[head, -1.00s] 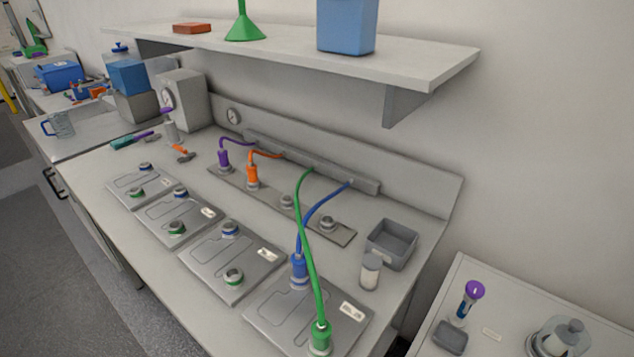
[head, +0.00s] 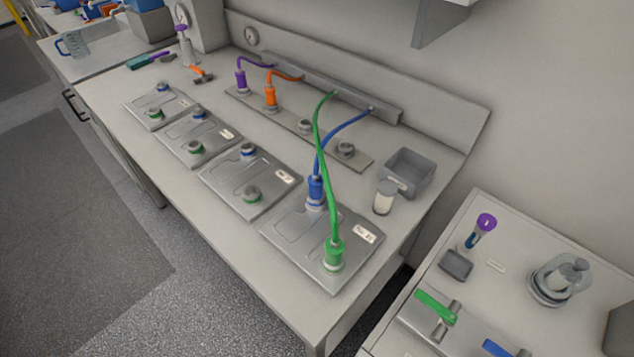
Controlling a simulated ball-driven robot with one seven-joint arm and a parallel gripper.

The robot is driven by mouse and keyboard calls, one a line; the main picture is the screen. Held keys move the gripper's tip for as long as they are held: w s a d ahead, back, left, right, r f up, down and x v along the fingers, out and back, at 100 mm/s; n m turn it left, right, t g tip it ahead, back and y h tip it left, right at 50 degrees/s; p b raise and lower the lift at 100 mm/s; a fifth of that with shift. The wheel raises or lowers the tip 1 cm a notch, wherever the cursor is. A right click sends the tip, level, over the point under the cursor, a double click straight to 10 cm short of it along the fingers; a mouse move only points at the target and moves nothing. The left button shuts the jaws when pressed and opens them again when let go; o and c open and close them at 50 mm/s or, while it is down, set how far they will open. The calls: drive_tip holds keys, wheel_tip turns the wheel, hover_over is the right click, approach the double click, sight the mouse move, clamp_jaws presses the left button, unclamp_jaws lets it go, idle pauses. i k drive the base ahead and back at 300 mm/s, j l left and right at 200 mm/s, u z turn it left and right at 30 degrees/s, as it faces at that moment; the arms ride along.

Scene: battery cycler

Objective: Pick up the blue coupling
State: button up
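The blue coupling (head: 316,189) stands upright on a blue-ringed port of the nearest grey plate (head: 290,243). A blue hose (head: 341,133) runs from its top up to the grey rail at the back of the bench. The green coupling (head: 334,252) sits on the same plate, in front and to the right. Its green hose (head: 320,150) passes close beside the blue coupling and crosses the blue hose. My gripper is not in view.
Purple (head: 241,79) and orange (head: 270,96) couplings stand on a rear strip with two bare ports. A grey bin (head: 408,172) and a small jar (head: 384,197) stand right of the blue coupling. Several other plates lie to the left. Open floor (head: 190,275) lies before the bench.

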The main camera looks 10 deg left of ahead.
sight(315, 184)
drive_tip(key=j+u, duration=0.2)
drive_tip(key=j, duration=0.2)
drive_tip(key=i+j+u, duration=0.15)
drive_tip(key=j, duration=0.25)
drive_tip(key=i+j+u, duration=0.2)
drive_tip(key=j, duration=0.2)
drive_tip(key=k, duration=0.05)
